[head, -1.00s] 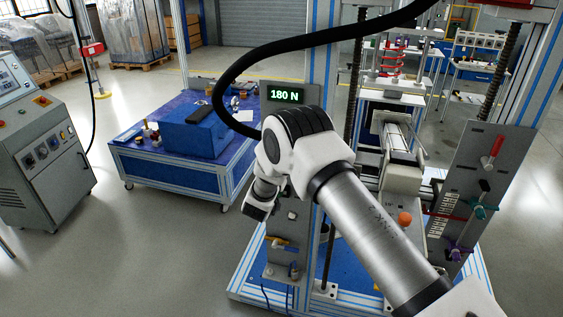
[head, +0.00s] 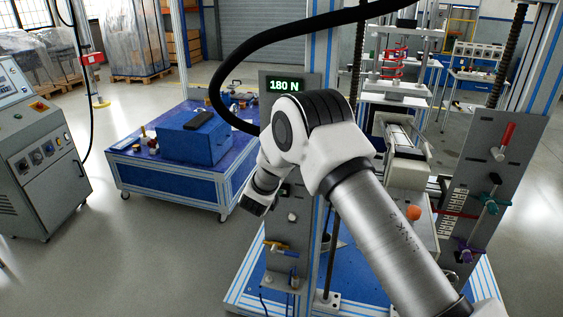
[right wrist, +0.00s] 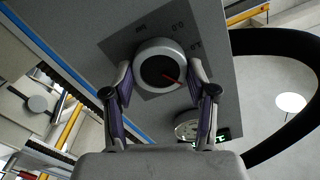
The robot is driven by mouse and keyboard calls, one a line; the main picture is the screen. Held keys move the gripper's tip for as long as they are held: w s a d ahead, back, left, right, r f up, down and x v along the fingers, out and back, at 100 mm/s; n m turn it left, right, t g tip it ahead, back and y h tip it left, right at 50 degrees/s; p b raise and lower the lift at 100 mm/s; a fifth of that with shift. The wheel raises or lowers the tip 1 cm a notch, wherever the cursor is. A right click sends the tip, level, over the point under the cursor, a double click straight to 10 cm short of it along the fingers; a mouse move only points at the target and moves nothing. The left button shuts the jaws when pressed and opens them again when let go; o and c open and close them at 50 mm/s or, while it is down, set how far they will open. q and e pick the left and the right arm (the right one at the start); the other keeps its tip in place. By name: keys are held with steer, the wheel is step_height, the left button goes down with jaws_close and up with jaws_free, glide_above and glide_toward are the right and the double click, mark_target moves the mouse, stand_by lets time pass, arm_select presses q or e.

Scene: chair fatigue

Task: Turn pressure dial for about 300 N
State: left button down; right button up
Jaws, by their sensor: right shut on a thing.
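The pressure dial (right wrist: 160,65) is a round knob with a light grey rim, a dark face and a red pointer, set on a grey panel in the right wrist view. The pointer is toward the lower right. My right gripper (right wrist: 162,75) is shut on the dial, one finger on each side of its rim. The force display (head: 285,86) reads 180 N in green on the panel. My left gripper is not in view.
A round gauge (right wrist: 188,125) sits on the panel near the dial. A black hose (head: 235,70) arches over my arm. A blue table (head: 180,185) and a grey control cabinet (head: 45,150) stand to the left. A plate with coloured levers (head: 490,185) stands right.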

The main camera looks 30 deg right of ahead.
stand_by(0.3)
steer(key=o, duration=1.2)
steer(key=shift+c, duration=0.2)
steer(key=v, duration=1.2)
